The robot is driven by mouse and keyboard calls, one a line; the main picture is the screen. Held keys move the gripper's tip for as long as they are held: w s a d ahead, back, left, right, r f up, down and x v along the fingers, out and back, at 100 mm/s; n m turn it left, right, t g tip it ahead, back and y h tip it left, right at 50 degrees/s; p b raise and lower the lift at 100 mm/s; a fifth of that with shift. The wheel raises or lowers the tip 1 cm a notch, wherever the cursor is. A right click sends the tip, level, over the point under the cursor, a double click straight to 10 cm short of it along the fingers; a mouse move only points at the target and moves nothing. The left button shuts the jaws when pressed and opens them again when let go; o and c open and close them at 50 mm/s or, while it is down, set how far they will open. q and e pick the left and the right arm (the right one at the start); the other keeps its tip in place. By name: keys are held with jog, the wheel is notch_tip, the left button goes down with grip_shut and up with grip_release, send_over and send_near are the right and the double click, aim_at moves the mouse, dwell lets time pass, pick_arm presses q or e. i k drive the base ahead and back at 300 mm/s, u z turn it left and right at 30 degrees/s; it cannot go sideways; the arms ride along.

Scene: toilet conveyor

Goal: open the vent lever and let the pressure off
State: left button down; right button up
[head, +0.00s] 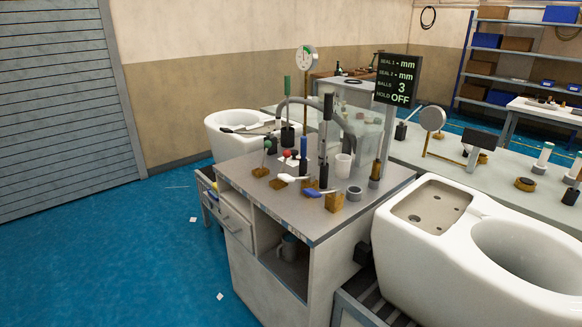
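No part marked as the vent lever can be made out for certain. On the grey workbench (330,230) stand several small upright levers and tools. A dark display (397,80) reads SEAL 1 and SEAL 2 "- mm", BALLS 3, HOLD OFF. Neither of my grippers is in view.
A white toilet (410,250) stands close at the bench's right, another (222,139) behind it. A long pale conveyor (470,165) runs behind, with a round disc (432,118) on a stand. A white cup (343,165) is on the bench. Blue floor (120,260) at left is mostly clear.

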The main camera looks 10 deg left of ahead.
aim_at(286, 154)
jog(key=u, duration=0.25)
jog(key=i, duration=1)
jog(key=z, duration=0.35)
